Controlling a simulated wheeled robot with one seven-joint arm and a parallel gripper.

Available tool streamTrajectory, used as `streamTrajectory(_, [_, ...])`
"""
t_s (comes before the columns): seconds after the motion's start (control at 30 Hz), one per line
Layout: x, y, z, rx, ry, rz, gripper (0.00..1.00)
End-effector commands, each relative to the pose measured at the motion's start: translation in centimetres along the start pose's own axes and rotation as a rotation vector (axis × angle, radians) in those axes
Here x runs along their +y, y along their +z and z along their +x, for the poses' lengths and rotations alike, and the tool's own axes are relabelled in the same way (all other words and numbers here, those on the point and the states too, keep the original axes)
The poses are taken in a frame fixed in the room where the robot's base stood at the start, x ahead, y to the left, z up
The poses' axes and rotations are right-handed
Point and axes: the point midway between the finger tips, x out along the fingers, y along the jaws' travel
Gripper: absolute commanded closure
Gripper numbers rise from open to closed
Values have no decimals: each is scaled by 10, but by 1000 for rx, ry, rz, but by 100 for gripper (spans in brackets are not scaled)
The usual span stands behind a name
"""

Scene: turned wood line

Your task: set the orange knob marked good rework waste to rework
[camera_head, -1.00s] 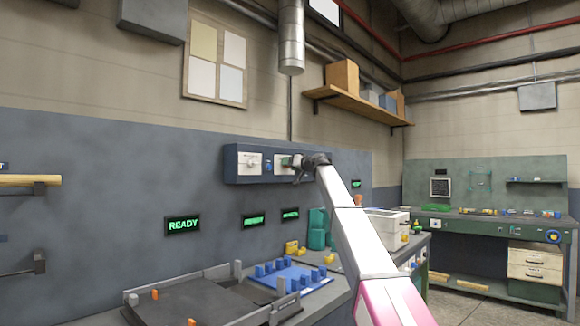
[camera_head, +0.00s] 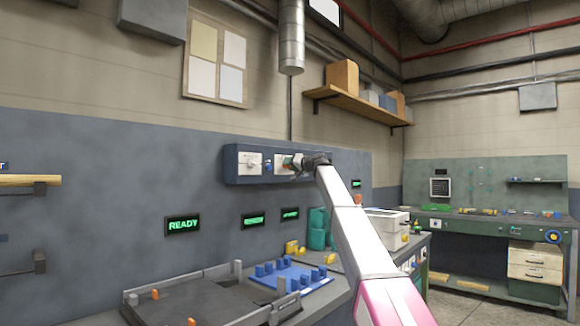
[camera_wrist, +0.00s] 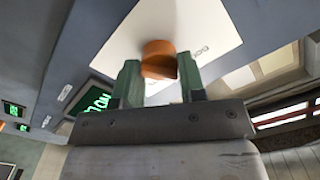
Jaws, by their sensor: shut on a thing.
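The orange knob (camera_wrist: 158,60) sits on a white plate (camera_wrist: 215,30) with partly readable lettering in the wrist view. My gripper (camera_wrist: 160,82) has its two green fingers on either side of the knob and is shut on it. In the head view my gripper (camera_head: 296,163) is at the blue-grey control box (camera_head: 238,178) on the wall, in front of a white plate, and the knob is barely visible there. I cannot tell which marking the knob points to.
A second white plate with a knob (camera_head: 249,163) is on the box to the left. Green-lit displays, one reading READY (camera_head: 183,225), hang below. The bench holds a blue tray (camera_head: 305,285) and a black fixture (camera_head: 195,300). A wooden shelf (camera_head: 352,103) is above right.

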Motion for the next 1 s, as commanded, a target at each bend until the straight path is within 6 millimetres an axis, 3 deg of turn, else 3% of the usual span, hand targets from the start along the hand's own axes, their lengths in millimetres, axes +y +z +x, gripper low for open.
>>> streamTrajectory(0.5, [1, 0, 0, -1, 0, 398, 86])
streamTrajectory(1.0, [2, 1, 0, -1, 0, 532, 86])
